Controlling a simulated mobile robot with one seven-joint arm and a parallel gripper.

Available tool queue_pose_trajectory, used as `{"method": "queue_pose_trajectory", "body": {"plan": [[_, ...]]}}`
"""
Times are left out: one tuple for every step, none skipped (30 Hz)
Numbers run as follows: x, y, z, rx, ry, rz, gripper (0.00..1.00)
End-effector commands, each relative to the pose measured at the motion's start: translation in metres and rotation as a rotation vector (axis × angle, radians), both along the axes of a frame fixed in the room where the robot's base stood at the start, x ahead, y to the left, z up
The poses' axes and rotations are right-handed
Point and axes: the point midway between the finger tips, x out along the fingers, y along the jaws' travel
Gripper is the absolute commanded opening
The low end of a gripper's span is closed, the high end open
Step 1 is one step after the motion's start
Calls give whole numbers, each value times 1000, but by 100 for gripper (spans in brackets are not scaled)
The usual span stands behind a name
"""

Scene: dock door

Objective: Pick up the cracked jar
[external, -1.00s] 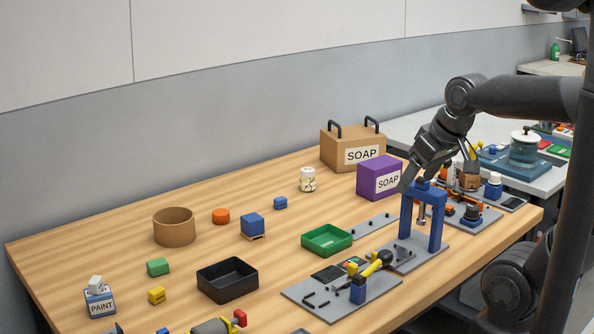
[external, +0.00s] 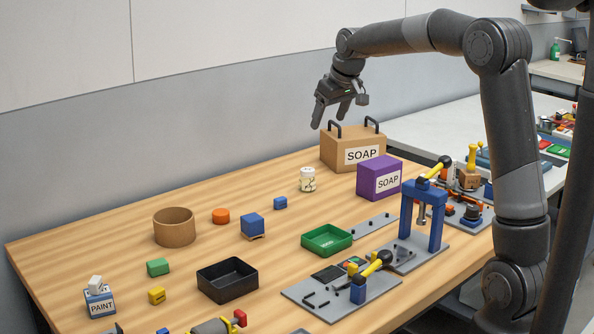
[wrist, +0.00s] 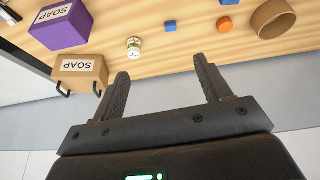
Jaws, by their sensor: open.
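The cracked jar (external: 308,179) is a small white jar with dark crack lines. It stands upright on the wooden table, left of the brown soap box. In the wrist view the jar (wrist: 134,47) shows beyond my fingers, nearer the left finger. My gripper (external: 331,113) is open and empty, in the air above and behind the jar, near the brown box's handles. In the wrist view my gripper (wrist: 160,78) has its two fingers spread wide with nothing between them. Nothing hides the jar.
The brown soap box (external: 340,150) with two upright black handles and the purple soap box (external: 370,181) stand right of the jar. A blue block (external: 280,203) lies to its front left, with an orange disc (external: 221,216) and a round brown container (external: 174,233) farther left.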

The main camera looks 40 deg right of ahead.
Motion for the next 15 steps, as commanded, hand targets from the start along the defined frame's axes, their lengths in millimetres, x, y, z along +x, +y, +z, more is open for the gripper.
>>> {"method": "queue_pose_trajectory", "body": {"plan": [[18,-10,-11,3,7,-2,70],[28,-15,-16,5,9,-2,70],[40,-22,-23,7,11,-4,70],[49,-28,-29,9,12,-3,70],[59,-33,-35,10,13,-4,70],[70,-40,-43,12,15,-4,70],[79,-46,-50,14,16,-5,70],[87,-53,-57,17,18,-6,70],[98,-60,-67,19,19,-8,70],[106,-67,-74,21,20,-8,70],[113,-73,-82,23,22,-9,70],[123,-81,-92,27,23,-12,70],[129,-87,-100,28,24,-13,70],[135,-92,-107,30,25,-14,70],[142,-99,-116,33,25,-15,70]]}}
